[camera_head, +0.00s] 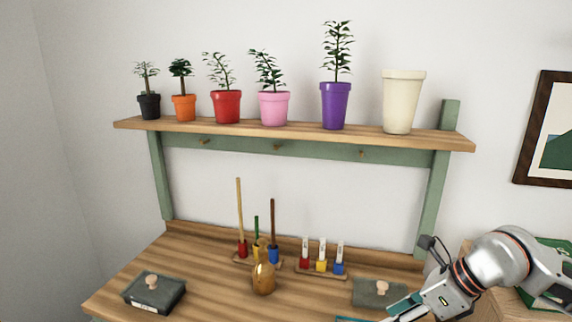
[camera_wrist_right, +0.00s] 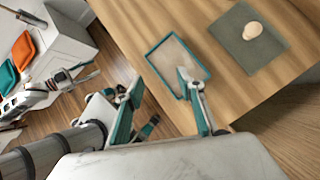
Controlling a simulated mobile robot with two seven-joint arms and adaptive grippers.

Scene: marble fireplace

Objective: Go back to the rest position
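My right gripper (camera_head: 402,306) is at the lower right of the head view, by the front right of the wooden table. In the right wrist view its two teal-padded fingers (camera_wrist_right: 160,95) are spread apart, with nothing seen between them. One fingertip overlaps a teal-rimmed tray (camera_wrist_right: 152,57) in the picture; I cannot tell whether they touch. Beyond the tray is a grey slab with a pale round knob (camera_wrist_right: 252,31), which also shows in the head view as a grey lid (camera_head: 369,292). My left gripper is not seen in the head view.
The wooden table (camera_head: 210,270) holds another knobbed grey box (camera_head: 155,294), a brown bottle (camera_head: 264,280), upright brushes (camera_head: 240,220) and small coloured pots (camera_head: 321,265). Above, a shelf (camera_head: 300,133) carries several potted plants and an empty cream pot (camera_head: 402,102). A picture frame (camera_head: 541,125) hangs right.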

